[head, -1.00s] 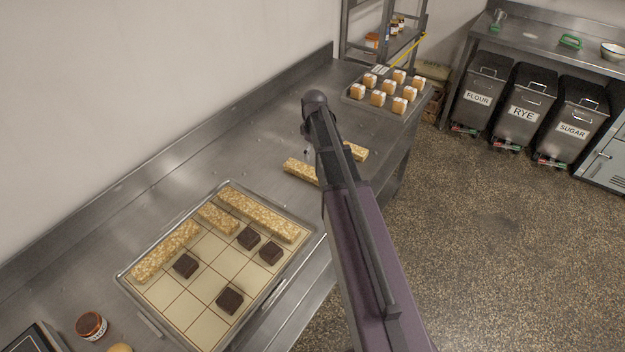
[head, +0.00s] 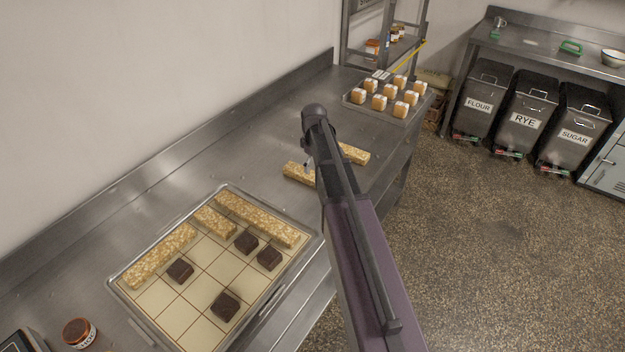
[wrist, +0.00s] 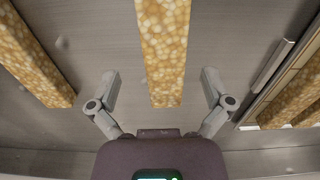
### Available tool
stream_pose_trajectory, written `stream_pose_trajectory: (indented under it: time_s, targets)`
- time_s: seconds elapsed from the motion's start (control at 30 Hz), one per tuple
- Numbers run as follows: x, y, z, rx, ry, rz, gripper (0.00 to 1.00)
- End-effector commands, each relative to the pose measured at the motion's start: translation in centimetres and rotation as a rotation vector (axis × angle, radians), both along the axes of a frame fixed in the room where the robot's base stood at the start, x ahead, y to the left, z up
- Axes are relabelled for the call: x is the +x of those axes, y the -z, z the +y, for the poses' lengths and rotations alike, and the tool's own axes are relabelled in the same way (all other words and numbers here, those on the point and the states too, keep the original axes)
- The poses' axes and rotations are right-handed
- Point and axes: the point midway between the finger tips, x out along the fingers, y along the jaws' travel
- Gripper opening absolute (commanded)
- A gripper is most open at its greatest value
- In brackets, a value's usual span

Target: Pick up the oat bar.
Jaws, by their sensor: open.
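Two oat bars lie on the steel bench beyond the tray, partly hidden by my arm in the head view. The nearer oat bar (head: 297,173) shows its left end; the farther one (head: 354,153) shows its right end. In the wrist view an oat bar (wrist: 163,45) runs lengthwise between the fingers of my gripper (wrist: 160,80), with a gap on each side. Another oat bar (wrist: 32,60) lies to the left. My gripper is open and empty above the bar; the fingers are barely visible in the head view.
A tray (head: 128,283) with a grid holds more oat bars and several dark squares; its edge shows at right in the wrist view (wrist: 272,68). A tray of small cakes (head: 353,99) stands at the far end. The wall (head: 150,90) runs behind the bench.

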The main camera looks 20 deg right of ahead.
Motion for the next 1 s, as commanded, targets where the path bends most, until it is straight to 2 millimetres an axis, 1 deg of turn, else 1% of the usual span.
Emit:
stream_pose_trajectory:
  time_s: [0.23, 0.7, 0.83, 1.0]
  targets:
    - [0.0, 0.7, 0.0, 0.0, 0.001, 0.0, 1.0]
    - [-0.2, 4.2, 0.4, 0.0, 0.001, 0.0, 1.0]
    - [-0.2, 4.9, 0.4, 0.0, 0.001, 0.0, 1.0]
    - [-0.2, 5.3, 0.4, 0.0, 0.001, 0.0, 1.0]
